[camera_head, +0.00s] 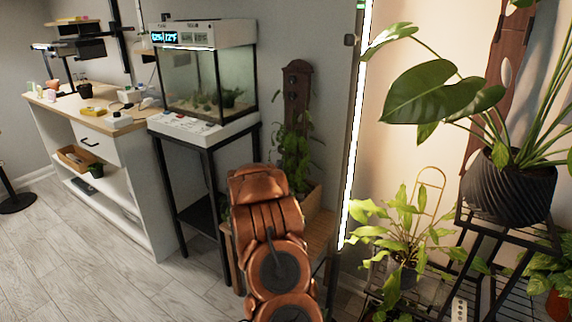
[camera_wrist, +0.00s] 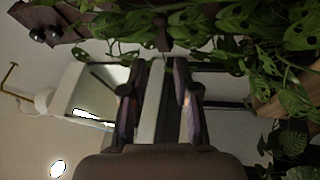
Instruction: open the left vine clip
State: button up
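A dark upright board (camera_head: 297,88) with small round fittings stands behind the glass tank's right side. A leafy vine (camera_head: 296,150) climbs its lower part. In the wrist view, perforated vine leaves (camera_wrist: 240,22) fill the top and right, and a dark board with two round knobs (camera_wrist: 46,32) shows at top left. No vine clip can be told apart for certain in either view. My gripper (camera_wrist: 158,92) is open, its two dark fingers apart below the leaves, with no object clearly held between them. My copper arm hides it in the head view.
A glass tank (camera_head: 212,85) on a black-legged stand (camera_head: 207,150) is left of the vine. A narrow lit post (camera_head: 355,150) is to its right. Potted plants (camera_head: 508,190) on black racks fill the right. Floor at left (camera_head: 80,260) is clear.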

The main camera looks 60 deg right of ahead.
aim_at(286, 156)
jog(key=shift+s+d+b+x, duration=0.1)
jog(key=shift+s+b+x, duration=0.05)
jog(key=shift+x, duration=1.15)
jog(key=shift+s+d+b+x, duration=0.1)
jog(key=shift+b+x, duration=0.1)
jog(key=shift+x, duration=1.1)
jog(key=shift+s+b+x, duration=0.15)
jog(key=shift+x, duration=1.15)
jog(key=shift+f, duration=0.1)
grip_shut()
jog(key=shift+d, duration=0.15)
